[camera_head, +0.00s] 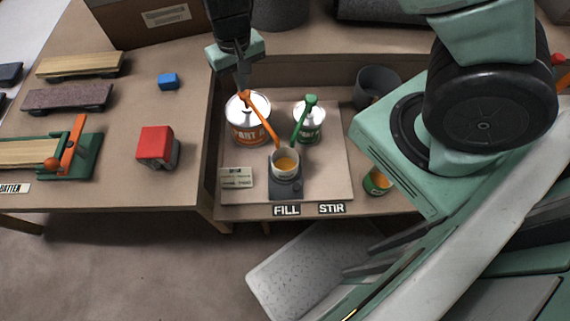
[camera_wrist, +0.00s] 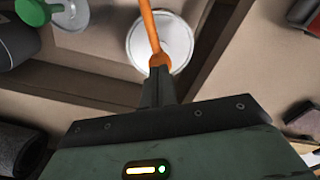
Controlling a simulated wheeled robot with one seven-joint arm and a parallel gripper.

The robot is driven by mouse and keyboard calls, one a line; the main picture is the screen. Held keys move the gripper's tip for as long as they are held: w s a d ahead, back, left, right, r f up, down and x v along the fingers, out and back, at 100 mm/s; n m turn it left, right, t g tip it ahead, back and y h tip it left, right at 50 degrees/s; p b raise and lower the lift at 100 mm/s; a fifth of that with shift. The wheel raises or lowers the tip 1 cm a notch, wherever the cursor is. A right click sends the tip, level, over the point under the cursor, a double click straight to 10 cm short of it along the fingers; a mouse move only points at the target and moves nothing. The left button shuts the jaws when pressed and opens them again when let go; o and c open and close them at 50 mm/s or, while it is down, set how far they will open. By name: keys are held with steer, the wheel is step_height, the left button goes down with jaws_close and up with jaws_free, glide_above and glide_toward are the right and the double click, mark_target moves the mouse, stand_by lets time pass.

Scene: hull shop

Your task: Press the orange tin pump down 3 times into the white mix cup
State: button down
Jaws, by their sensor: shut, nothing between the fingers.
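The orange tin (camera_head: 249,131) stands on the pale board at the back left, with an orange pump (camera_head: 262,122) on its lid. The pump's spout slants down to the right toward the white mix cup (camera_head: 285,163). The cup sits on a small dark stand and has orange liquid in it. My gripper (camera_head: 243,88) is shut and empty, right above or at the pump's head; I cannot tell if they touch. In the wrist view the fingertips (camera_wrist: 159,70) meet at the orange pump head (camera_wrist: 159,59), over the tin's round lid (camera_wrist: 178,42).
A tin with a green pump (camera_head: 308,122) stands right of the orange one. A dark pot (camera_head: 377,86) and a small green tin (camera_head: 377,181) are further right. A small card (camera_head: 238,178) lies left of the cup. A red block (camera_head: 157,146) sits on the left table.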

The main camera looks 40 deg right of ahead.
steer(key=shift+f+b, duration=0.85)
steer(key=shift+f, duration=0.35)
steer(key=shift+r, duration=0.1)
steer(key=shift+r+p, duration=1.35)
steer(key=shift+p, duration=0.05)
step_height(320, 180, up, 6)
steer(key=p, duration=0.5)
steer(key=shift+p, duration=0.4)
